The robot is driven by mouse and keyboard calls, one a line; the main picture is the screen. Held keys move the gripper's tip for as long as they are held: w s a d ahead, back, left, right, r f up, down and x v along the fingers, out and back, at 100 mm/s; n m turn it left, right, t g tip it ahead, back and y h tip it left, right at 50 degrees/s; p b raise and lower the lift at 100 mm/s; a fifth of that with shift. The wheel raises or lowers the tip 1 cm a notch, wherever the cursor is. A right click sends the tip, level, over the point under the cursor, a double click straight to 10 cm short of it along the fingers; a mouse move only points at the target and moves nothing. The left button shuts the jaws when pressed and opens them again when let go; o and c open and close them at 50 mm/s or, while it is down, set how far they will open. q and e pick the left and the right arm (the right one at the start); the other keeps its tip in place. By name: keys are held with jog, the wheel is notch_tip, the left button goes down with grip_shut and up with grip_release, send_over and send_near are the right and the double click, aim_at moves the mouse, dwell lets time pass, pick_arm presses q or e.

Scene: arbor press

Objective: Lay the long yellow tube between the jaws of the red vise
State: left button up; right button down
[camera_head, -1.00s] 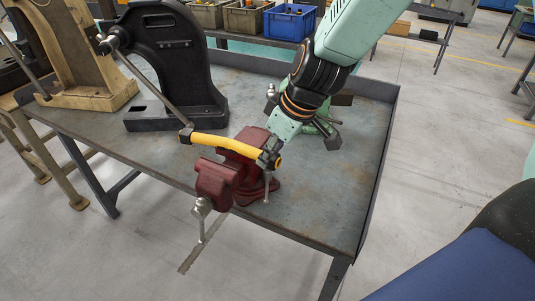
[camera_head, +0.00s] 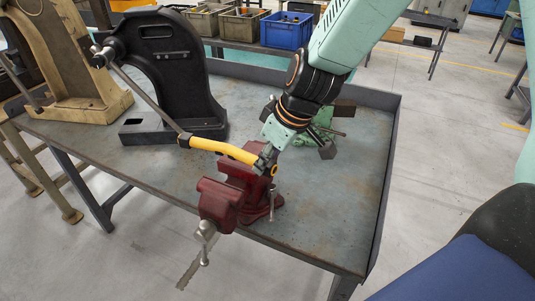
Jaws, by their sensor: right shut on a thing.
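The long yellow tube (camera_head: 223,149) has dark ends and slants down to the right. My right gripper (camera_head: 267,159) is shut on its right end. The tube's left end appears at the tip of the black press's lever; I cannot tell whether they touch. The red vise (camera_head: 221,203) stands at the table's front edge, with its jaws toward me. The tube shows above and behind the vise's upper part, and appears to be held over it, not down between the jaws. My left gripper is not in view.
The black arbor press (camera_head: 175,75) stands behind to the left, its lever (camera_head: 145,99) reaching toward the vise. A beige press (camera_head: 75,60) is further left. A green vise-like tool (camera_head: 322,118) sits behind my right gripper. The table's right part (camera_head: 340,190) is clear.

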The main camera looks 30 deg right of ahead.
jog(key=shift+a+b+x, duration=0.2)
jog(key=shift+b+x, duration=0.4)
jog(key=shift+x, duration=0.45)
jog(key=shift+s+d+f+b, duration=0.1)
jog(key=shift+d+f+b, duration=0.25)
jog(key=shift+f+b, duration=0.2)
jog(key=shift+s+d+f+b, duration=0.1)
jog(key=shift+d+f+b, duration=0.3)
jog(key=shift+f, duration=0.3)
notch_tip(320, 180, down, 7)
jog(key=b, duration=0.7)
jog(key=shift+a+r, duration=0.15)
jog(key=shift+a, duration=0.1)
